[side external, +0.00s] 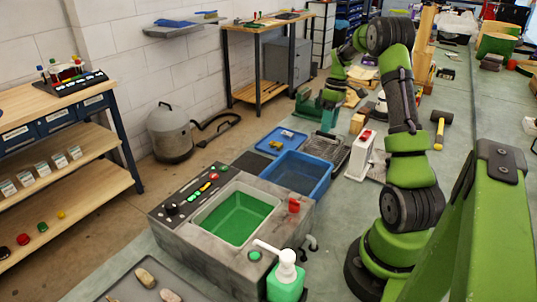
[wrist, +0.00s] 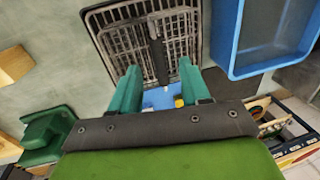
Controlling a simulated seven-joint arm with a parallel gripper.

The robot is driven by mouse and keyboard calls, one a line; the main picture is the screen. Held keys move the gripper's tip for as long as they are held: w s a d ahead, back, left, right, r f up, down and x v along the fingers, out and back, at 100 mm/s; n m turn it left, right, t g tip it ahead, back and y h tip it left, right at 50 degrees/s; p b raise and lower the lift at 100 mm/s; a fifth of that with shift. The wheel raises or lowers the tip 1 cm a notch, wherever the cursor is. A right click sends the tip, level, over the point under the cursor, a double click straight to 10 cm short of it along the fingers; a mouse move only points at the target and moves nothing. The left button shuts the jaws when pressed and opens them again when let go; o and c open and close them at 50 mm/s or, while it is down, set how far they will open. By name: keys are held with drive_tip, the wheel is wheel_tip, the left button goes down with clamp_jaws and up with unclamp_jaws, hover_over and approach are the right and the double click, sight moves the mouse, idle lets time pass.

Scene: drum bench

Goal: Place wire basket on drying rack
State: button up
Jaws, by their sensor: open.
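A dark wire basket (wrist: 150,38) with a gridded bottom and a dark bar over its middle shows ahead of my gripper in the wrist view. In the side view the same dark gridded shape (side external: 325,147) lies low beside the blue bin. My gripper (wrist: 160,86) is open, its two teal fingers apart near the basket's near edge, with nothing clearly held between them. In the side view my gripper (side external: 318,108) is beyond the basket. I cannot tell a separate drying rack from the basket.
A deep blue bin (side external: 297,176) stands beside the basket; it also shows in the wrist view (wrist: 228,42). A shallow blue tray (side external: 281,141) lies behind it. A grey sink unit (side external: 190,232) with a green basin is nearer. A mallet (side external: 438,130) lies at right.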

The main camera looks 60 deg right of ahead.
wheel_tip(320, 180, up, 5)
drive_tip(key=d, duration=0.1)
drive_tip(key=w+a+r+t+h, duration=0.1)
drive_tip(key=a+r, duration=0.2)
drive_tip(key=a, duration=0.4)
drive_tip(key=w+a+r+m+t, duration=0.1)
drive_tip(key=w+a+r, duration=0.15)
drive_tip(key=a, duration=0.45)
drive_tip(key=a+r+t+h, duration=0.1)
drive_tip(key=a+r, duration=0.3)
drive_tip(key=a, duration=0.3)
drive_tip(key=s+a+m+t, duration=0.1)
drive_tip(key=s+a, duration=0.2)
drive_tip(key=a, duration=0.3)
drive_tip(key=s+a+m+t+y, duration=0.1)
drive_tip(key=s+a, duration=0.2)
drive_tip(key=a, duration=0.3)
drive_tip(key=s+a+f+m+t, duration=0.1)
drive_tip(key=s+a+t, duration=0.1)
drive_tip(key=a, duration=0.4)
drive_tip(key=shift+s+a+y, duration=0.2)
drive_tip(key=shift+s+y, duration=0.2)
drive_tip(key=shift+s, duration=0.05)
drive_tip(key=shift+o, duration=0.5)
